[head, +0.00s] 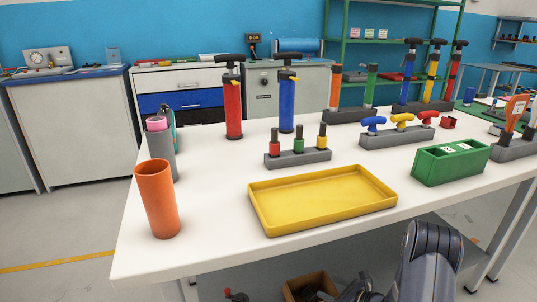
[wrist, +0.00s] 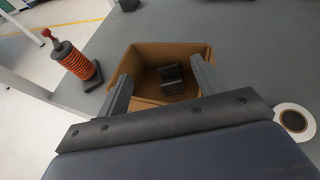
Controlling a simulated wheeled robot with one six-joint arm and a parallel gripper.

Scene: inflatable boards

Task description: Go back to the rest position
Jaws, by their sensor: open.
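My gripper (wrist: 160,72) is open in the wrist view, its two dark fingers apart with nothing held between them. Beyond the fingers is an open cardboard box (wrist: 128,72) with dark blocks (wrist: 172,80) inside. The box also shows in the head view (head: 291,291), low under the table's front edge. My arm reaches down at the lower right of the head view, below the tabletop. How far the fingertips are from the box is hard to tell.
The white table (head: 215,215) holds a yellow tray (head: 320,200), an orange cup (head: 157,198), a green box (head: 450,162), pumps and grey racks. Its front edge is close to my arm. In the wrist view, an orange coil (wrist: 73,60) and a tape roll (wrist: 293,121) flank the box.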

